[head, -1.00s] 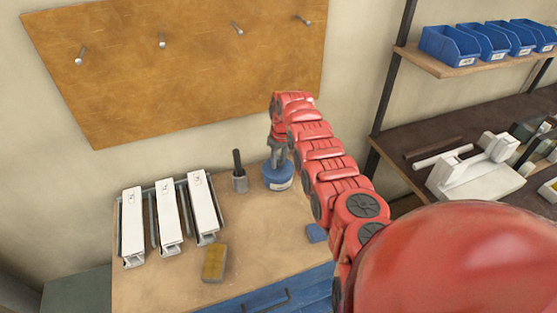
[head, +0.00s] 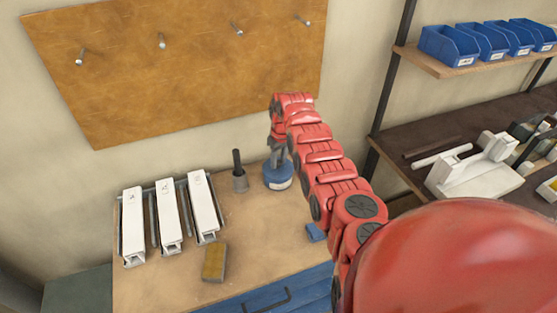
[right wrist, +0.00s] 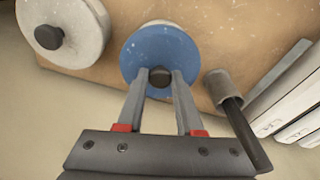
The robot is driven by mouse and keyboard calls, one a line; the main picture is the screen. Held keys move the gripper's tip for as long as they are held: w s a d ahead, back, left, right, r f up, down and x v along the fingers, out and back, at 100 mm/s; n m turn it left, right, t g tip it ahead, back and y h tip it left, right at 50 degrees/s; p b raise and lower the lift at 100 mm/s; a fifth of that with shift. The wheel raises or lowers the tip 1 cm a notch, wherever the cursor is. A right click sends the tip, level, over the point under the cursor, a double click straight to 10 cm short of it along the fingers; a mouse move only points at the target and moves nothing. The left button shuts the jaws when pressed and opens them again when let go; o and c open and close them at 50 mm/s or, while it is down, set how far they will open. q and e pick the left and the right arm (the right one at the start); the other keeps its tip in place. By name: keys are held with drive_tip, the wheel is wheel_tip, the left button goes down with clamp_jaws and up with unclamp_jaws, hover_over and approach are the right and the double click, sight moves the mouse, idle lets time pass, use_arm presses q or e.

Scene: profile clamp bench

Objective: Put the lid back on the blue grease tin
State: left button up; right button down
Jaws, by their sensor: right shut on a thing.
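The blue grease tin (head: 279,184) with a pale label stands at the back of the bench, right of the clamps. Its blue lid (right wrist: 150,45) has a dark knob and fills the middle of the right wrist view. My right gripper (head: 277,161) points down over the tin. In the right wrist view its two fingers (right wrist: 159,79) are shut on the lid's knob. The lid is over the tin; I cannot tell whether it is fully seated. A pale rim shows just past the lid's far edge. My left gripper is not in view.
A grey pot (head: 240,183) with a dark handle stands close left of the tin. A pale round lid with a knob (right wrist: 85,25) is on the other side. White profiles (head: 168,215), a yellow block (head: 214,262) and a small blue block (head: 316,232) are on the bench.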

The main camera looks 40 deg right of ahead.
drive_tip(key=shift+f+b, duration=0.2)
drive_tip(key=shift+b, duration=0.3)
idle(1.1)
idle(0.3)
drive_tip(key=shift+c, duration=2.4)
unclamp_jaws()
drive_tip(key=shift+o, duration=0.2)
drive_tip(key=o, duration=0.4)
drive_tip(key=shift+o, duration=0.2)
drive_tip(key=shift+r, duration=0.15)
